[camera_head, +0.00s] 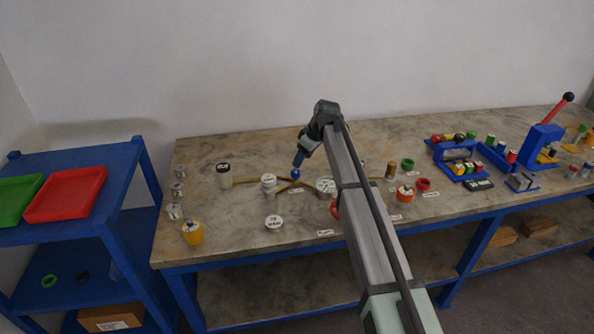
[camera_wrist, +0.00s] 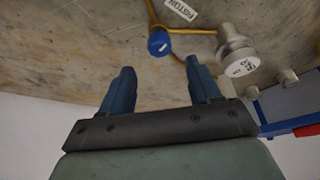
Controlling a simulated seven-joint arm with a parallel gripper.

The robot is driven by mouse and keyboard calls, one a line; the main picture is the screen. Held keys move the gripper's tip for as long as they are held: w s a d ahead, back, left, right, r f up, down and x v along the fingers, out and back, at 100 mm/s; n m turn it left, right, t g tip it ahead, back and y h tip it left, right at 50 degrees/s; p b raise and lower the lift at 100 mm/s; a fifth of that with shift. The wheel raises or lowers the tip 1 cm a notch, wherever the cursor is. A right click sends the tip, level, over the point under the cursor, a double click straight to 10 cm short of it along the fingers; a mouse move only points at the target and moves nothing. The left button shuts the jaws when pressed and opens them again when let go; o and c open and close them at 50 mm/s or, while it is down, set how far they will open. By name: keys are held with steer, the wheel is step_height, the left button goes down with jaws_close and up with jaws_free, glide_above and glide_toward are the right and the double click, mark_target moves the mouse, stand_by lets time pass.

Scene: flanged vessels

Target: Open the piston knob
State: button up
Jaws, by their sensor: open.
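The piston knob is a small round blue cap (camera_wrist: 159,42) on a yellow pipe, beside a white label (camera_wrist: 180,9) reading PISTON. In the head view the blue knob (camera_head: 295,174) stands above the bench among yellow-brown pipes. My gripper (camera_wrist: 158,72) is open, its two blue fingers wide apart with nothing between them. In the wrist view the knob lies ahead of the fingertips, roughly centred on the gap and apart from them. In the head view my gripper (camera_head: 299,163) points down just above the knob; whether it touches cannot be told there.
A white-capped vessel (camera_wrist: 235,52) stands close to the knob, on the right in the wrist view. A round gauge (camera_head: 325,185) sits right of the knob in the head view. Bare bench (camera_head: 240,220) lies in front. Red and green trays (camera_head: 66,193) are at left.

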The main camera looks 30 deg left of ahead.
mark_target(296, 171)
steer(key=x, duration=0.7)
steer(key=shift+a+f, duration=0.15)
steer(key=shift+f, duration=0.1)
steer(key=c, duration=1)
